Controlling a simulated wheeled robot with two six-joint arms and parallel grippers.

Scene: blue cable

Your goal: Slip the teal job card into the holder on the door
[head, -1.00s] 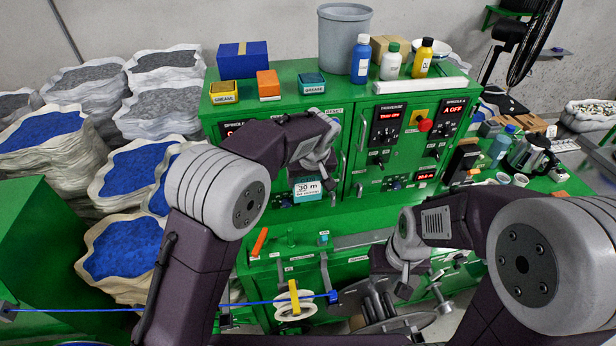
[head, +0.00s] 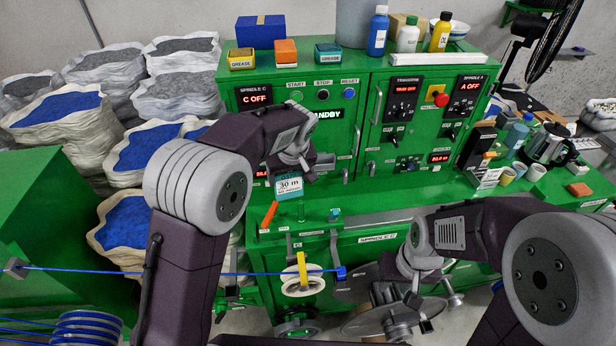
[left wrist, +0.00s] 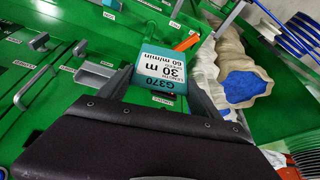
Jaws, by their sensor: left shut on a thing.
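The teal job card (head: 289,186), printed "30 m", is held by my left gripper (left wrist: 162,72). In the left wrist view the card (left wrist: 165,68) sits between the two fingers with its white printed face showing. In the head view it hangs in front of the green cabinet, below the left wrist. A grey metal bracket on the green panel (left wrist: 95,75), left of the card in the left wrist view, may be the holder; it is apart from the card. In the head view the arm hides that part of the door. My right gripper (head: 412,290) is low in front of the cabinet; its jaws are unclear.
An orange handle (head: 269,215) stands on the ledge below the card. Sacks of granules (head: 150,150) stand left.

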